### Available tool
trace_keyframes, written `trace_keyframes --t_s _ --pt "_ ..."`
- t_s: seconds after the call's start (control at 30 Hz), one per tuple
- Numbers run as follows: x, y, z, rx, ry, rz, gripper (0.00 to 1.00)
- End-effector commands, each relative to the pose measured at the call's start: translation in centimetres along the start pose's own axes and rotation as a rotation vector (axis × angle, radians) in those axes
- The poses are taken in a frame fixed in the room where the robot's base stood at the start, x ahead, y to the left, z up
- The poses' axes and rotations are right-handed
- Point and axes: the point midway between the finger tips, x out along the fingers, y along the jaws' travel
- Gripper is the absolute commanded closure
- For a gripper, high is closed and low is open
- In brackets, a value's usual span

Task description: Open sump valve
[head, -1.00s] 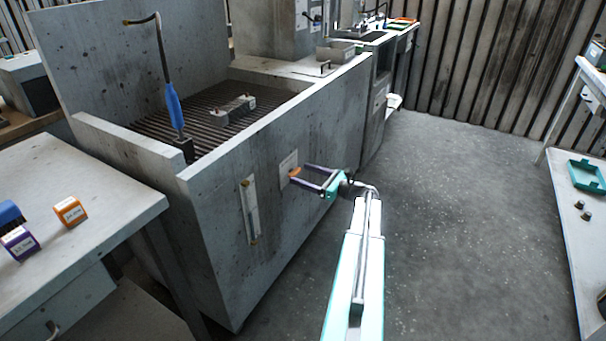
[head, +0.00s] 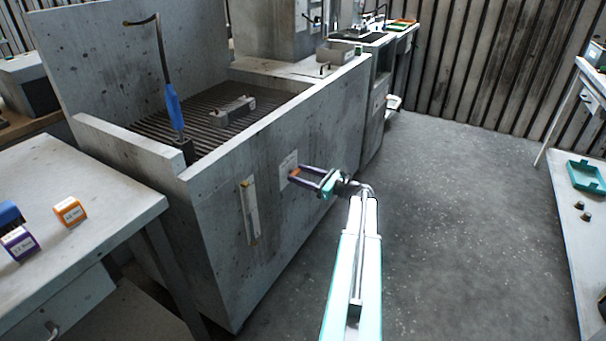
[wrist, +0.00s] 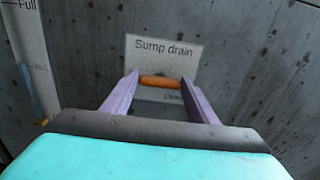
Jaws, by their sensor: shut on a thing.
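The sump valve's orange handle (wrist: 160,81) lies level between the two purple fingers of my gripper (wrist: 159,84) in the wrist view. My gripper is shut on it, one finger at each end. A white plate reading "Sump drain" (wrist: 163,48) is behind the handle on the tank wall; my fingers and the handle cover part of its lower text. In the head view my gripper (head: 293,176) reaches the front wall of the concrete tank (head: 225,215) at this plate (head: 288,163). The valve body is hidden.
A level gauge (head: 250,211) is mounted on the wall left of the plate; it also shows in the wrist view (wrist: 33,70). A table (head: 75,185) with small boxes stands at the left. The floor (head: 450,230) to the right is clear.

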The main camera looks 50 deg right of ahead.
Motion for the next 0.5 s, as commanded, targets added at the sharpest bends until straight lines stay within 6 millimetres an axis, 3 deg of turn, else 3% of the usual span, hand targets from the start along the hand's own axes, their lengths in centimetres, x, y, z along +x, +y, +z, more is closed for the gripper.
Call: trace_keyframes --t_s 0.5 --pt "-0.09 -0.09 -0.01 -0.224 0.0 -0.015 0.69"
